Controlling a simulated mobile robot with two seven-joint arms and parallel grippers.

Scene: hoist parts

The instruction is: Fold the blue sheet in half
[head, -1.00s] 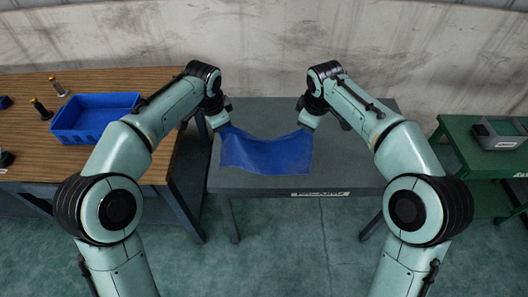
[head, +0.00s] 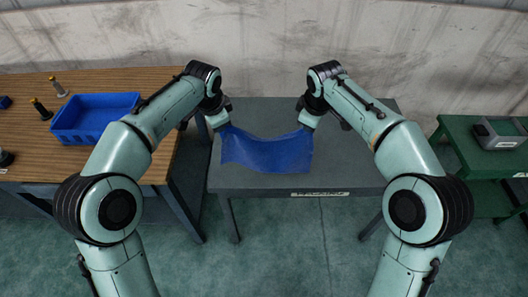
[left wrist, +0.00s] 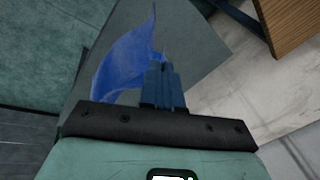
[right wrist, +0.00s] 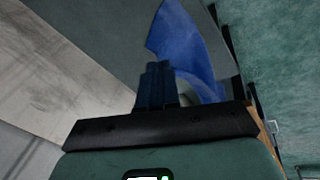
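The blue sheet (head: 265,152) hangs between my two grippers over the dark grey packing table, its upper edge sagging in the middle. My left gripper (head: 225,127) is at the sheet's upper left corner, and its fingers look closed together on it in the left wrist view (left wrist: 160,70). My right gripper (head: 303,127) is at the upper right corner, and its fingers look closed together in the right wrist view (right wrist: 157,72). The sheet also shows beside the fingers in the left wrist view (left wrist: 122,60) and the right wrist view (right wrist: 185,45). The fingertips are hidden in the head view.
The packing table (head: 350,165) is clear around the sheet. A wooden bench (head: 40,125) with a blue bin (head: 85,135) stands at left. A green table (head: 470,160) with a grey device (head: 500,133) stands at right. A wall is behind.

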